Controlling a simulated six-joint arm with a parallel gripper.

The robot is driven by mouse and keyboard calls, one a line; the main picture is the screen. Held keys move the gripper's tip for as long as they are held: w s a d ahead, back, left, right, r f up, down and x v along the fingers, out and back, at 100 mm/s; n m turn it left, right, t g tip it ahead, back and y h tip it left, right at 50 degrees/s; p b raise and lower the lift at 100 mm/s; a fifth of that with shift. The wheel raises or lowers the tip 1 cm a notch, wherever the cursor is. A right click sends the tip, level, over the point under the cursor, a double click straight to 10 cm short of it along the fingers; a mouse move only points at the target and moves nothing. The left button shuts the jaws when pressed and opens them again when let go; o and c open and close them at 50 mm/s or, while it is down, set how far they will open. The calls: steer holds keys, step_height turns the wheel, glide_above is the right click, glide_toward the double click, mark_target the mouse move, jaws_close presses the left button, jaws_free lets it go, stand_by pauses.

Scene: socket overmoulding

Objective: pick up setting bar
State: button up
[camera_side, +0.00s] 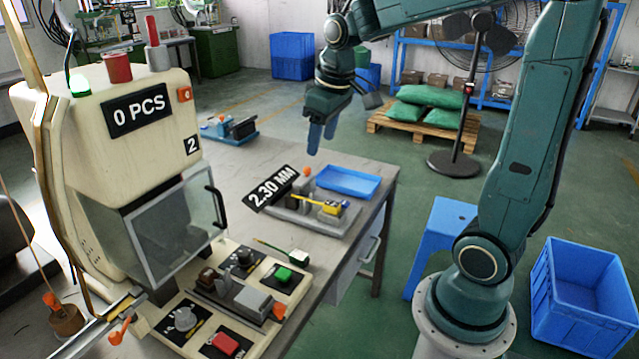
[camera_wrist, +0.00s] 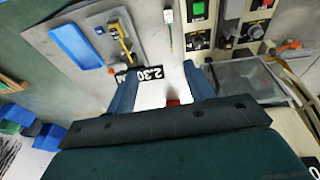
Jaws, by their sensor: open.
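I cannot tell for sure which part is the setting bar. A yellow bar-like piece (camera_side: 318,203) lies on the grey fixture plate (camera_side: 300,217), and it also shows in the wrist view (camera_wrist: 122,40). A thin dark rod with a pale block (camera_side: 298,257) lies on the bench between that plate and the machine; it also shows in the wrist view (camera_wrist: 168,17). My gripper (camera_side: 320,140) is open and empty, high above the back of the bench, apart from these pieces. In the wrist view its two blue fingers (camera_wrist: 159,70) stand wide apart.
A "2.30 MM" sign (camera_side: 270,187) stands by the plate. A blue tray (camera_side: 347,182) lies beside it. The moulding machine (camera_side: 150,140) with a clear guard and its control panel (camera_side: 275,283) stand at left.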

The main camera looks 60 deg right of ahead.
steer(key=w+d+f+g, duration=0.1)
steer(key=w+d+f, duration=0.3)
steer(key=d+f, duration=0.3)
steer(key=w+d+f+g, duration=0.1)
steer(key=w+d+f, duration=0.2)
steer(key=d+f, duration=0.5)
steer(key=shift+w+d+g+y, duration=0.3)
steer(key=shift+w+d+y, duration=0.1)
steer(key=shift+d, duration=0.7)
steer(key=shift+f, duration=0.1)
glide_above(326, 202)
steer(key=shift+w+d+f, duration=0.1)
steer(key=shift+d+f, duration=0.05)
steer(key=shift+f, duration=4.15)
steer(key=shift+f, duration=2.55)
steer(key=shift+c, duration=0.2)
jaws_close()
